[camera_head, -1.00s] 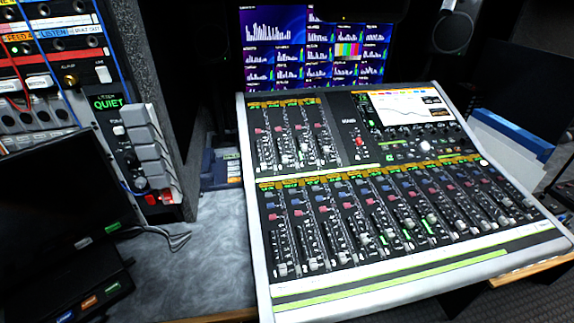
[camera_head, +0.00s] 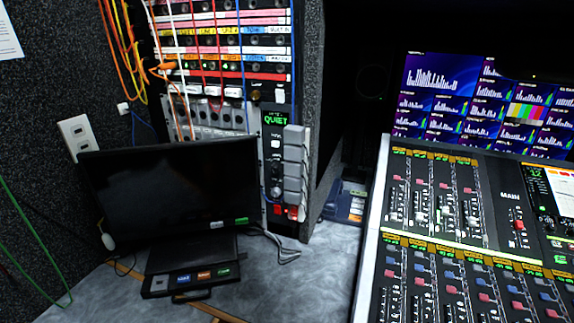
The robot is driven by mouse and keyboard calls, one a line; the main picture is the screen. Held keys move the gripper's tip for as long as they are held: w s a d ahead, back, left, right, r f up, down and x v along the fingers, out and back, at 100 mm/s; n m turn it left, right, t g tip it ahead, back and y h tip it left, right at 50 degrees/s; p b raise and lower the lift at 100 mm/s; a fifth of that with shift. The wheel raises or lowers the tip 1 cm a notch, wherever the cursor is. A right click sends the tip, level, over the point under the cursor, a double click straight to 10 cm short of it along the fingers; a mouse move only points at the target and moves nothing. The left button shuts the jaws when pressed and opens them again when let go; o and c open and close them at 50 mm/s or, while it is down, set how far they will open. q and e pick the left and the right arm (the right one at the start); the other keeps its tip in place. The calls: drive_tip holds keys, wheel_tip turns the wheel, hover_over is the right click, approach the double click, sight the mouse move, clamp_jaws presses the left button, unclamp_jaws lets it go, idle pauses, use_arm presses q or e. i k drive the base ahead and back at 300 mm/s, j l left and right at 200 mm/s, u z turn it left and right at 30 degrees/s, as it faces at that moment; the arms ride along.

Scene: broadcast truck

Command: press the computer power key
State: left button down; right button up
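A black computer monitor (camera_head: 170,190) with a dark screen stands on the grey desk at the left. Below it sits a low black key box (camera_head: 222,286) with a row of small keys or labels: a grey one (camera_head: 159,283), a blue one (camera_head: 183,279), an orange one (camera_head: 204,275) and a green one (camera_head: 224,271). Their lettering is too small to read, so I cannot tell which is the power key. Neither of my grippers is in view.
A patch rack (camera_head: 225,60) with coloured cables rises behind the monitor. A large audio mixer (camera_head: 372,235) fills the right side, with lit screens (camera_head: 437,80) behind it. The grey desktop (camera_head: 315,275) between monitor and mixer is mostly clear, except for a loose cable (camera_head: 284,250).

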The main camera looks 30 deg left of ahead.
sight(224, 271)
drive_tip(key=u, duration=1.8)
